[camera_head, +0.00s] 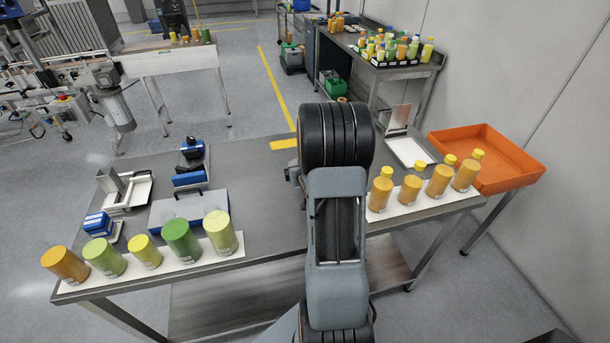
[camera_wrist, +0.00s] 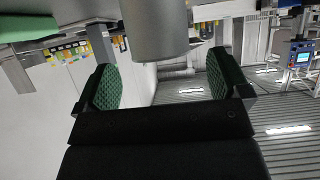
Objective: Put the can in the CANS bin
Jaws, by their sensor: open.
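My gripper (camera_wrist: 160,85) is open, with two green-padded fingers spread apart in the wrist view. A plain grey cylinder (camera_wrist: 158,30), which looks like the can, shows at the top middle of that view, in line with the gap between the fingers. Its near end shows no contact with either pad; the rest runs out of the picture. The wrist view appears upside down, with ceiling lights at the bottom. In the head view my arm hides my gripper and whatever is at it. I cannot make out a bin marked CANS in either view.
A steel table (camera_head: 262,205) holds several coloured containers (camera_head: 183,240) at front left and several yellow-capped bottles (camera_head: 410,188) at front right. A blue-fronted case (camera_head: 190,212) lies between the left row and back. An orange tray (camera_head: 487,158) stands at right. A bottle-laden bench (camera_head: 395,70) is behind.

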